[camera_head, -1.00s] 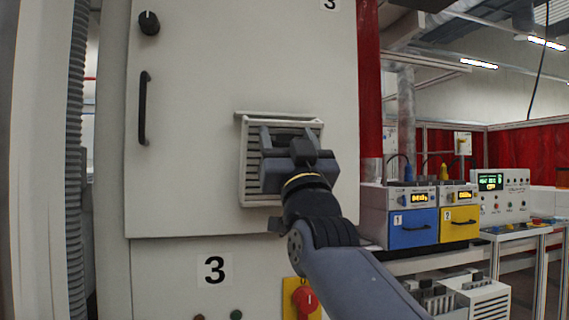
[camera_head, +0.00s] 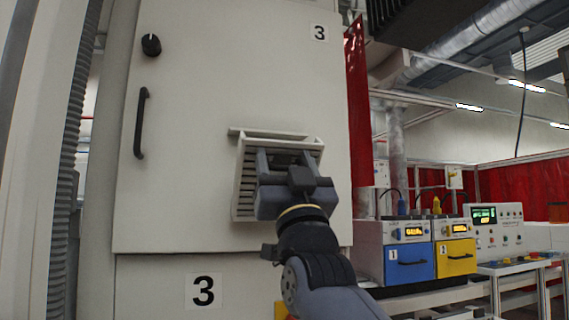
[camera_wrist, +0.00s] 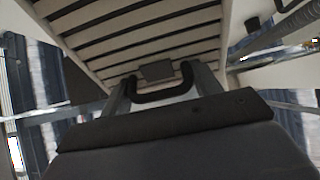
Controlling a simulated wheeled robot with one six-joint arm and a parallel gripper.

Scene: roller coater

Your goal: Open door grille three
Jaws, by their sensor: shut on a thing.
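The white slatted grille (camera_head: 246,186) sits on the light grey cabinet door marked 3 (camera_head: 300,90). It is tilted out from the door, its top edge standing away from the panel. In the wrist view the slats of the grille (camera_wrist: 150,35) fill the upper middle. A dark handle (camera_wrist: 160,93) on it lies between the fingers. My gripper (camera_head: 288,160) is shut on this handle; the gripper (camera_wrist: 160,92) also shows in the wrist view. My gripper hides much of the grille's right part in the head view.
A black door handle (camera_head: 141,122) and a black knob (camera_head: 151,45) are on the door's left. A blue-fronted unit (camera_head: 410,262) and a yellow-fronted unit (camera_head: 456,257) stand on a bench at right. A red curtain (camera_head: 357,95) hangs beside the cabinet.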

